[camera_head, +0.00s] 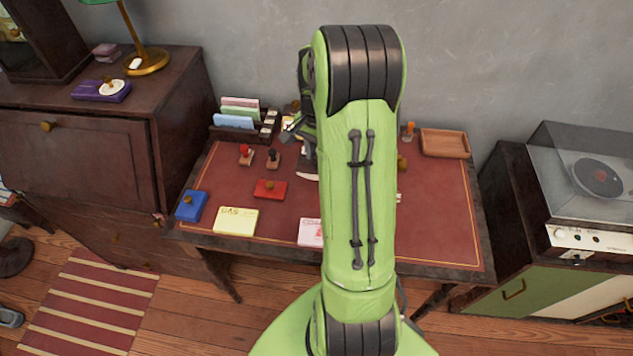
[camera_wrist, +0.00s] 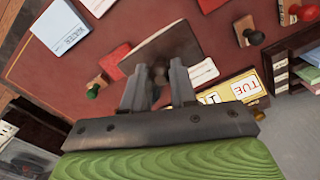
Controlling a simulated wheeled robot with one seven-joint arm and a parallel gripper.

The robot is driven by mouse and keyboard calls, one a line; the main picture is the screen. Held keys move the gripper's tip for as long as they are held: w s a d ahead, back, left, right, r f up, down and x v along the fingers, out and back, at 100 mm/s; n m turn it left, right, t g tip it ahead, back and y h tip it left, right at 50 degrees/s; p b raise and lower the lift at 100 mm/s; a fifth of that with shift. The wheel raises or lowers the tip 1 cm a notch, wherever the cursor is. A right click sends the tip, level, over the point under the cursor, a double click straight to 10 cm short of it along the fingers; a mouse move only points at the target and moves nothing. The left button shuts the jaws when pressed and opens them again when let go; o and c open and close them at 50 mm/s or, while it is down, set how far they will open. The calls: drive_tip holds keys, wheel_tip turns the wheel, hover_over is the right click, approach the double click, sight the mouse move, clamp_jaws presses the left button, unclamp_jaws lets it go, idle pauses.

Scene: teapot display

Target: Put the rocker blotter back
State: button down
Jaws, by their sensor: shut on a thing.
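The rocker blotter (camera_wrist: 172,44) shows in the wrist view as a dark brown wooden piece with a round knob. My gripper (camera_wrist: 158,78) is shut on that knob, and the blotter sits tilted in the picture beyond the fingertips. The red leather top of the desk (camera_head: 440,205) lies beneath it. In the head view my green arm covers most of the gripper and the blotter. I cannot tell how far the blotter is above the desk.
Stamps (camera_head: 246,154), a red box (camera_head: 270,189), a blue box (camera_head: 191,205) and a yellow notepad (camera_head: 236,221) lie on the desk's left. A letter rack (camera_head: 240,122) stands behind. An empty-looking wooden tray (camera_head: 445,143) is at back right. The desk's front right is clear.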

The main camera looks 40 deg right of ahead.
wheel_tip(320, 180, down, 9)
drive_tip(key=shift+s+f+b, duration=0.1)
drive_tip(key=shift+b, duration=1)
drive_tip(key=c, duration=0.9)
unclamp_jaws()
